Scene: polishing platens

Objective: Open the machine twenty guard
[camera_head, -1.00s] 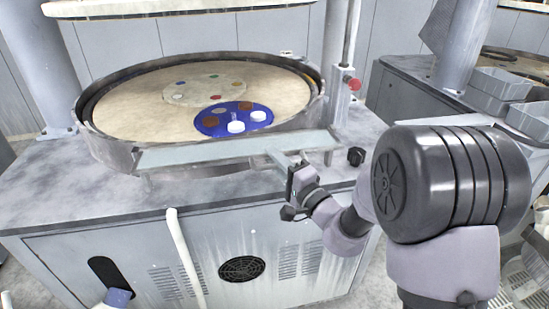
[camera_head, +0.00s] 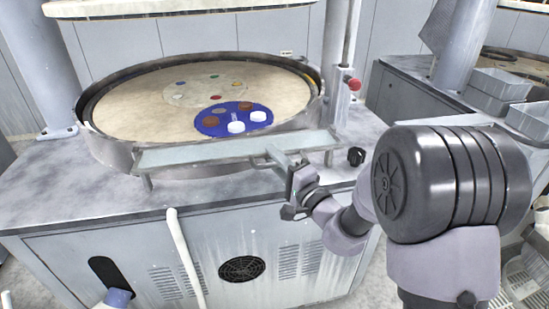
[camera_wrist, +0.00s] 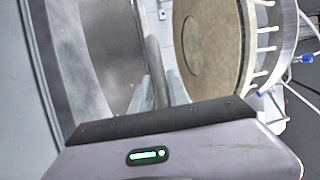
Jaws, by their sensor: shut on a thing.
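The guard (camera_head: 215,153) is a long pale grey-green panel across the front of the large round platen basin. A bar-like handle (camera_head: 276,157) sticks out from its front, right of the middle. My gripper (camera_head: 292,168) is at this handle, with its jaws shut on it. The exact contact is partly hidden by the fingers. The machine's number cannot be read.
The tan platen (camera_head: 150,105) carries a blue disc (camera_head: 235,116) with white and brown pieces. A red knob (camera_head: 354,84) stands on a post at right, and a black knob (camera_head: 356,156) sits on the bench top. Grey bins (camera_head: 500,83) stand on the neighbouring machine.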

